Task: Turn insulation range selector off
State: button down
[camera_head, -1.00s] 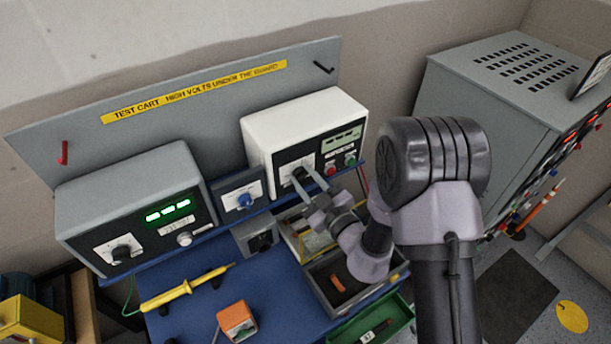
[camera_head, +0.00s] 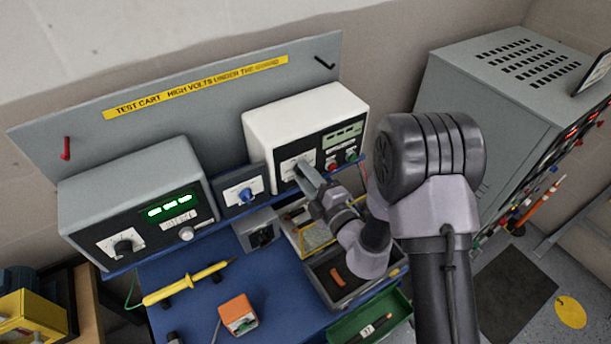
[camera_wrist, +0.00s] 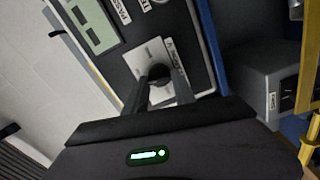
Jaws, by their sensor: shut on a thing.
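The white instrument (camera_head: 305,115) stands at the back right of the blue cart, with a dark front panel. Its rotary selector knob (camera_wrist: 158,74) sits on a pale dial plate (camera_wrist: 150,56) in the wrist view. My gripper (camera_wrist: 162,90) is shut on this knob, one finger on each side. In the head view my gripper (camera_head: 306,172) reaches the panel's left dial from the front right and hides most of it. The knob's pointer direction and most of the plate's markings cannot be read.
A grey instrument (camera_head: 135,205) with green digits stands at left, and a small blue-knob box (camera_head: 240,192) sits between the two. A yellow probe (camera_head: 187,284), an orange meter (camera_head: 238,314) and a grey open tray (camera_head: 330,285) lie on the cart. A grey cabinet (camera_head: 490,110) stands at right.

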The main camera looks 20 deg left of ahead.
jog(key=n, duration=0.2)
jog(key=n+b, duration=0.1)
jog(key=n, duration=0.2)
jog(key=shift+f+n, duration=0.2)
jog(key=shift+n, duration=0.1)
jog(key=shift+w+d+n+b, duration=0.1)
jog(key=shift+n+b, duration=1.95)
jog(key=shift+n, duration=1.65)
jog(key=shift+w+n+b, duration=0.1)
jog(key=shift+n+b, duration=1.95)
jog(key=shift+n, duration=1.65)
jog(key=c, duration=1)
grip_release()
jog(key=shift+c, duration=0.2)
jog(key=shift+s+d, duration=0.1)
